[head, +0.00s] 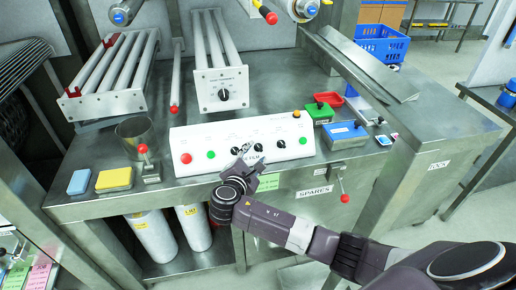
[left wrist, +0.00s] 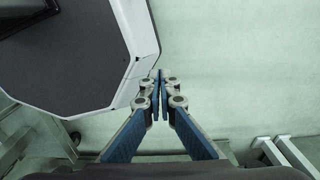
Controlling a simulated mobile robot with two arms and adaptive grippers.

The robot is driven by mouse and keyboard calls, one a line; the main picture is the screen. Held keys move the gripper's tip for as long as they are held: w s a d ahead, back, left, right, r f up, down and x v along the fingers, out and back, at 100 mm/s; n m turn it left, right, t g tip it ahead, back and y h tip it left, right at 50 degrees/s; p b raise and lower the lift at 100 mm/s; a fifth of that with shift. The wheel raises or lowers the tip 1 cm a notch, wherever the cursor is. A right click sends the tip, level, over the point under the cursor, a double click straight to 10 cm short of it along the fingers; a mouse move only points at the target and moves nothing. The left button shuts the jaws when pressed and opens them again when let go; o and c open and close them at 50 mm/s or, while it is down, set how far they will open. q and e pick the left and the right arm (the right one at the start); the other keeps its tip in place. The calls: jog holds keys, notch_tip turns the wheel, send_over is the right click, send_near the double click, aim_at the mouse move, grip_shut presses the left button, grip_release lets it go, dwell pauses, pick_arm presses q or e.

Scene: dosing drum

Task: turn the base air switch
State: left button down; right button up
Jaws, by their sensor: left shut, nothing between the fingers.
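The white control panel (head: 222,137) on the steel bench carries several black knobs, a red button and green buttons. A black knob (head: 280,144) sits right of my right gripper; another black knob (head: 224,94) is on the white box of the rollers behind. The labels are too small to read, so I cannot tell which is the base air switch. My right gripper (head: 244,164) is at the panel's front, over its lower middle and partly hiding it; its fingers are too small to judge. My left gripper (left wrist: 158,78) is shut and empty above the floor in the left wrist view.
A steel cup (head: 136,137), blue sponge (head: 78,182) and yellow sponge (head: 114,179) stand left of the panel. A green bin (head: 320,112) and blue box (head: 345,134) are to its right. A red-knobbed lever (head: 344,186) sticks out at the front edge.

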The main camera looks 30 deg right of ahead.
aim_at(258, 149)
jog(key=x, duration=0.2)
jog(key=shift+w+d, duration=0.2)
jog(key=shift+w+d+f, duration=0.2)
jog(key=shift+w+d, duration=0.05)
jog(key=shift+d, duration=0.05)
jog(key=shift+w+d, duration=0.1)
jog(key=c, duration=1)
pick_arm(q)
jog(key=shift+w+d+r, duration=0.25)
jog(key=shift+w+d, duration=0.15)
jog(key=shift+w, duration=0.25)
pick_arm(e)
grip_shut()
